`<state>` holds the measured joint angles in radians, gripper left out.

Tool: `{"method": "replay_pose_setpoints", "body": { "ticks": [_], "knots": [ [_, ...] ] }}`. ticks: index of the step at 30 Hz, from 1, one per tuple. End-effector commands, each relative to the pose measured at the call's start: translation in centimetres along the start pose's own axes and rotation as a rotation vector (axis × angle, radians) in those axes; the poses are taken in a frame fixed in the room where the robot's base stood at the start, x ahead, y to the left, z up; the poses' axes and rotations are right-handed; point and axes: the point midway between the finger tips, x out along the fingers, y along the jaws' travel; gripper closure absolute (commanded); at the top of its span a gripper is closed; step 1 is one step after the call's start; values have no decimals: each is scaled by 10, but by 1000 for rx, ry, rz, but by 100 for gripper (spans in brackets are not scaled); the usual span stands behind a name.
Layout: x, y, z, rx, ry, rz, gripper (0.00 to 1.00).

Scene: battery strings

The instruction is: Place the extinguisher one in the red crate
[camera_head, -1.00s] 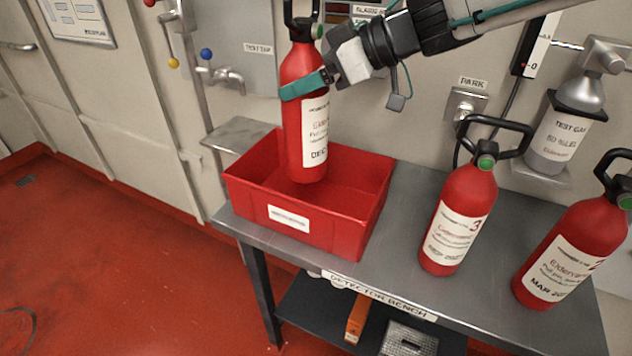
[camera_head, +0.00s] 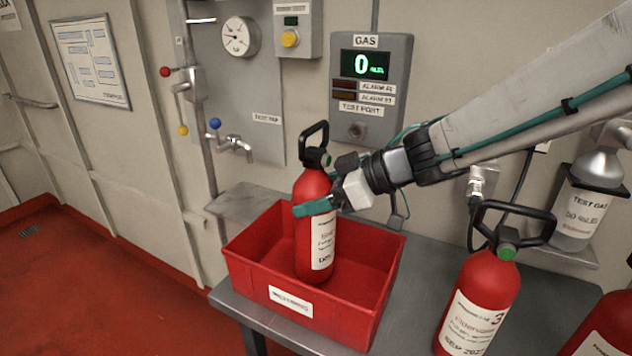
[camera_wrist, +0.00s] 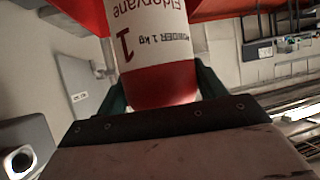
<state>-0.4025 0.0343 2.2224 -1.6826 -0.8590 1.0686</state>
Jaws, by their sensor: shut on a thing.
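A red extinguisher (camera_head: 313,205) with a black handle stands upright inside the red crate (camera_head: 335,322), in its left-middle part. Its label shows a 1 in the wrist view (camera_wrist: 160,45). My gripper (camera_head: 318,207) is shut around the extinguisher's upper body with teal fingers. The crate's front wall hides part of the inside, so I cannot tell for sure whether the extinguisher's base touches the crate floor. The crate sits on the left end of the grey bench and has a white label on its front.
Extinguisher 3 (camera_head: 480,300) stands on the bench (camera_head: 420,270) right of the crate. Another red extinguisher (camera_head: 607,330) is cut off at the right edge. Behind are a gas panel (camera_head: 370,90), a tap (camera_head: 235,145) and a test gas cylinder (camera_head: 585,205).

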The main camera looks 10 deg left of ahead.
Motion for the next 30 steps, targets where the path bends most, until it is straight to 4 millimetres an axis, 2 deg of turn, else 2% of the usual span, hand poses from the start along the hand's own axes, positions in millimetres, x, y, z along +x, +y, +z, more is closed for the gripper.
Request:
{"method": "replay_pose_setpoints", "body": {
  "ticks": [10,24,25,27,30],
  "knots": [
    [16,1,28,-2,4,1,100],
    [18,1,32,-3,4,2,100],
    [19,0,34,-1,0,1,22],
    [19,0,34,-1,0,1,9],
    [19,0,34,-1,0,0,9]
  ]
}}
